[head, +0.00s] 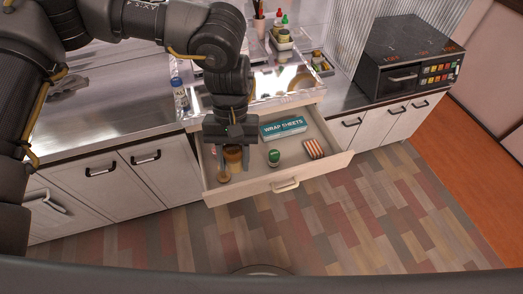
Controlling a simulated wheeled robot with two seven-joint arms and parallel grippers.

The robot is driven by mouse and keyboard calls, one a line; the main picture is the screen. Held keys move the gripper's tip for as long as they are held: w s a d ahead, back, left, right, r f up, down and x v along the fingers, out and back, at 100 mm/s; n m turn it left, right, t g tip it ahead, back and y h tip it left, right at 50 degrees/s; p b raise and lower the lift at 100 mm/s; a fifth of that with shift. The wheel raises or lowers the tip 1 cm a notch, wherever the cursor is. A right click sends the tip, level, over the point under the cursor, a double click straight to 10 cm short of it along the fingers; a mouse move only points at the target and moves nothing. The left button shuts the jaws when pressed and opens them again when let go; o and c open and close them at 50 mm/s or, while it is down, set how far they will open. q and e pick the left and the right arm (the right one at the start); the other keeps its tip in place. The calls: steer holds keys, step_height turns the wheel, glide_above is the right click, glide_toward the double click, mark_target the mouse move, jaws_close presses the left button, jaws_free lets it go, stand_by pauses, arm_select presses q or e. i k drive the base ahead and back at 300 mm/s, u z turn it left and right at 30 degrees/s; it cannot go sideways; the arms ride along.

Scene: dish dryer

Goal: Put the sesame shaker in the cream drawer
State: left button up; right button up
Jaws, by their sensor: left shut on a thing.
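The cream drawer (250,190) is pulled open below the counter. My left gripper (232,146) points down over the left part of the drawer. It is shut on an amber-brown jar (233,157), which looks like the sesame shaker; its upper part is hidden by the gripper. The jar is over or inside the drawer; I cannot tell whether it touches the drawer floor. My right gripper is out of view.
In the drawer are a teal wrap sheets box (284,128), a green-lidded jar (274,158), a striped packet (314,149) and a small round tan item (223,175) close to the held jar. A black oven (410,60) stands on the right counter.

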mark_target(250, 169)
steer(key=z, duration=0.85)
steer(key=i, duration=0.65)
steer(key=u, duration=1)
